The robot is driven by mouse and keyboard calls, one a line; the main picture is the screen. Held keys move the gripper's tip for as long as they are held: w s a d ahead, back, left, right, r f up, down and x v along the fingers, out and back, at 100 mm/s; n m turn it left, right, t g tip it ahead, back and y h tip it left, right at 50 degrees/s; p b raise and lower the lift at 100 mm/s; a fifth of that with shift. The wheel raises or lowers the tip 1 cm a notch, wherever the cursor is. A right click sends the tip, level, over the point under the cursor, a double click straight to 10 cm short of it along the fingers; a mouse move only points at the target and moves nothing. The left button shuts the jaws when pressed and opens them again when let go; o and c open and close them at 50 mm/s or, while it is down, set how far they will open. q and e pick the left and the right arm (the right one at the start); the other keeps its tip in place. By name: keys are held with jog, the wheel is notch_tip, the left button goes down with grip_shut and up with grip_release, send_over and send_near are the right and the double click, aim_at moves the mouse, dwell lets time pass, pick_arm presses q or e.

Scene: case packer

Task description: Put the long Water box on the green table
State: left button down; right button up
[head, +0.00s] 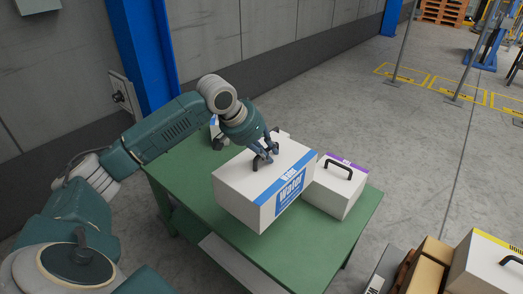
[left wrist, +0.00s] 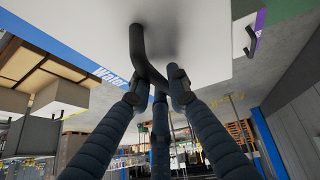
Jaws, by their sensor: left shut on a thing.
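The long white Water box (head: 238,192) has a blue band and a blue "Water" label on its side. It is over the green table (head: 340,232), near the front left edge; I cannot tell whether it rests on the top or hangs just above it. My left gripper (head: 265,154) is on top of the box, shut on its black handle. In the left wrist view, the fingers (left wrist: 158,85) close around the handle (left wrist: 138,45) against the white box top (left wrist: 70,22). My right gripper is not in view.
A smaller white box (head: 325,195) with a purple stripe and black handle stands on the table just right of the Water box. Brown and white boxes (head: 430,268) are at bottom right. The table's front right part is clear.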

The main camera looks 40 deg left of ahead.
pick_arm(q)
notch_tip(320, 180, down, 10)
jog(key=shift+w+r, duration=0.15)
notch_tip(320, 180, down, 6)
jog(key=shift+a+r, duration=0.1)
dwell(0.3)
jog(key=c, duration=1.9)
grip_release()
jog(key=shift+s+f, duration=0.2)
jog(key=shift+f, duration=0.05)
jog(key=shift+o, duration=1.2)
jog(key=shift+r, duration=0.1)
